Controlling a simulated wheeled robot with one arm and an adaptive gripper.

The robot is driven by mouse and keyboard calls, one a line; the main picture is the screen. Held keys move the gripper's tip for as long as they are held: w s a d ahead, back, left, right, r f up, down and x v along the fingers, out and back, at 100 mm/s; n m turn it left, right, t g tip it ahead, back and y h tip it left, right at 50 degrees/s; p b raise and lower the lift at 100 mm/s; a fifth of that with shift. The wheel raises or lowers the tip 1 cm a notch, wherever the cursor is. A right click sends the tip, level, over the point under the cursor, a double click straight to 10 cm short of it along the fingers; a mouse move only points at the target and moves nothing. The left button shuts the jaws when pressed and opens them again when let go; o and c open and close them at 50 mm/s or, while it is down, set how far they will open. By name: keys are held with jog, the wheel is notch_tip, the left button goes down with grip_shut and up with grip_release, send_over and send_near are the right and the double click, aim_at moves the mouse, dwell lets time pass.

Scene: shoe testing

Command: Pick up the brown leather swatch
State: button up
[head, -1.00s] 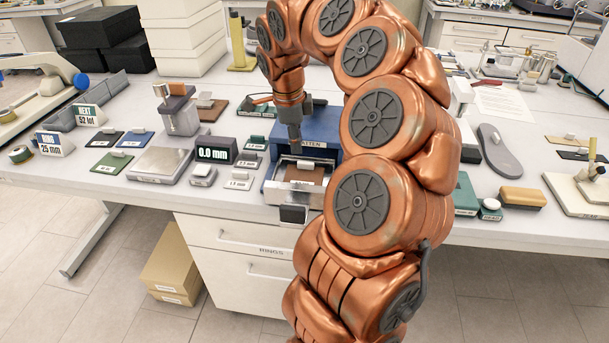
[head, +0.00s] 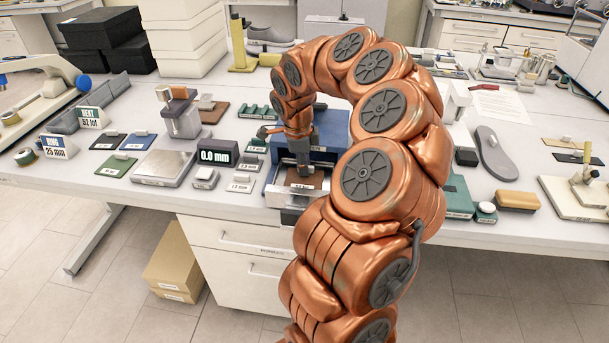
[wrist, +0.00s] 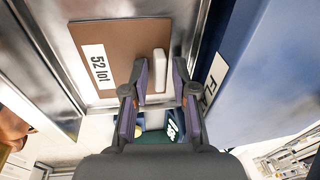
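A brown leather swatch (head: 316,181) lies in the metal tray (head: 273,196) at the front of the blue machine. In the wrist view the brown swatch (wrist: 118,48) carries a white "52 lot" label and an upright pale tab (wrist: 160,70). My gripper (wrist: 160,78) is open, with its fingertips on either side of the tab's near end. Whether the fingers touch the tab is unclear. In the head view my gripper (head: 304,168) is low over the swatch, and my arm hides part of the machine.
The blue machine (head: 325,145) stands close beside the gripper. Another brown piece (head: 213,112) lies further back on the bench. Left of the machine are a 0.0 mm display (head: 217,155), a scale plate (head: 162,166) and several dark swatches. A "NEXT 52 lot" sign (head: 92,117) stands at left.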

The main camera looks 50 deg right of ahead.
grip_shut()
dwell(0.3)
